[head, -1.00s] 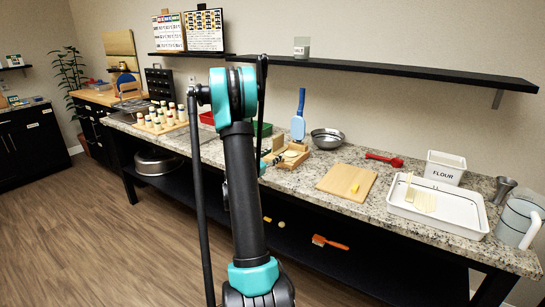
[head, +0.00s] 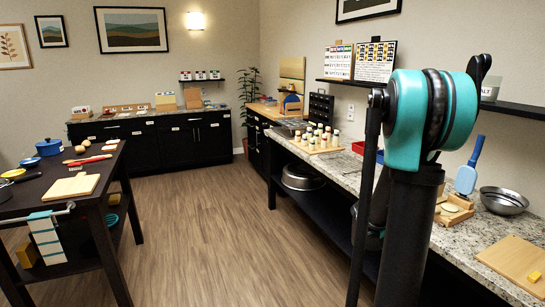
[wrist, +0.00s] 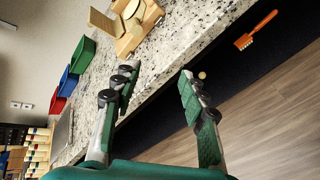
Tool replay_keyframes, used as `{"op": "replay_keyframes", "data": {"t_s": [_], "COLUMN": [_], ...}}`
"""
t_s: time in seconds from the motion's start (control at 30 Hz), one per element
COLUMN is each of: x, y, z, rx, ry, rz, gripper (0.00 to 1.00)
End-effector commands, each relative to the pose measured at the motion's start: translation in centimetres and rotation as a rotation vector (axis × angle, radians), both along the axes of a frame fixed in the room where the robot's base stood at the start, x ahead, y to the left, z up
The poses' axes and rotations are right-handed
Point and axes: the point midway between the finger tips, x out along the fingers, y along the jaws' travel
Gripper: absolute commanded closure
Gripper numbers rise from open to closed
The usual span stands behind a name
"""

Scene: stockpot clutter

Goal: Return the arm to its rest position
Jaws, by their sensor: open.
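In the wrist view my gripper (wrist: 158,92) is open, its two green-padded fingers apart with nothing between them. It is beside the front edge of the granite counter (wrist: 185,45), with the dark lower shelf and floor beyond. In the head view my teal and black arm (head: 425,120) stands upright at the right, in front of the counter. The gripper itself is hidden in the head view.
The counter holds a wooden press (head: 455,209), a steel bowl (head: 503,200), a cutting board (head: 512,265) and a rack of bottles (head: 318,142). An orange brush (wrist: 256,30) lies below the counter. A dark table (head: 95,175) stands left; the wooden floor between is clear.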

Motion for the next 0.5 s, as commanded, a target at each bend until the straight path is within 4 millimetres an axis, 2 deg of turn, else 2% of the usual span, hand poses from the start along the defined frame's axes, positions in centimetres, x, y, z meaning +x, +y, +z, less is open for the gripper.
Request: {"op": "replay_keyframes", "data": {"t_s": [0.03, 0.2, 0.5], "x": [-1.2, -5.2, -13.4], "y": [1.8, 8.1, 20.0], "z": [-0.4, -2.4, -6.4], "rx": [0.082, 0.394, 0.927], "ry": [-0.045, -0.193, -0.330], "rz": [-0.019, -0.123, -0.381], "gripper": [0.57, 0.57, 0.57]}}
